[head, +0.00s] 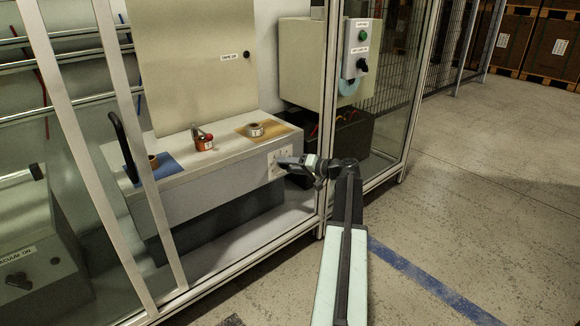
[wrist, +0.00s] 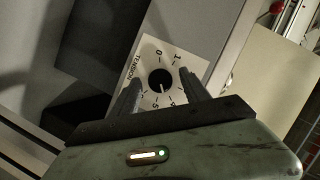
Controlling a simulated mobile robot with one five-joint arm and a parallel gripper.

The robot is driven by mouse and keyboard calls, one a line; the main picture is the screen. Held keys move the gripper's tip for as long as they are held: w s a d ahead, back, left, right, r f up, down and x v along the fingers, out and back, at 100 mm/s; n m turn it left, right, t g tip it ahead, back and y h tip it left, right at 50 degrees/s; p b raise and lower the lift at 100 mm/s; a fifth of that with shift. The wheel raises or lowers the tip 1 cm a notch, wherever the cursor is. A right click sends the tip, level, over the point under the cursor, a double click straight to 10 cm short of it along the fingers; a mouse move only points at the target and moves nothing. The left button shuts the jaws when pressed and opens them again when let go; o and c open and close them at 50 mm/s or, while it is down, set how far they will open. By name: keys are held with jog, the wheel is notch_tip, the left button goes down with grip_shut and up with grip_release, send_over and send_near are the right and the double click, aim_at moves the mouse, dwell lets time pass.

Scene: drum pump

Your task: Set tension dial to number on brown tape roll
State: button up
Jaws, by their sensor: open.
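The tension dial is a black round knob (wrist: 160,79) on a white plate marked TENSION with numbers around it; 0, 1 and 5 are legible. The plate (head: 279,163) is on the front of the grey bench. My gripper (wrist: 163,92) is open, its fingers on either side of the knob in the wrist view; contact cannot be told. A tape roll (head: 255,129) with a pale label lies on a tan mat. A brown roll (head: 153,161), partly hidden by the frame post, lies on a blue mat. I cannot read numbers on either.
A red-orange object (head: 203,141) with a white label stands between the mats. Metal frame posts (head: 148,210) and a glass panel (head: 385,120) flank the opening. A control box (head: 357,50) hangs at the right. Floor at right is clear.

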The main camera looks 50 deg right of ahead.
jog(key=p+v, duration=0.1)
jog(key=v, duration=0.7)
jog(key=shift+p, duration=0.35)
jog(key=shift+w, duration=0.1)
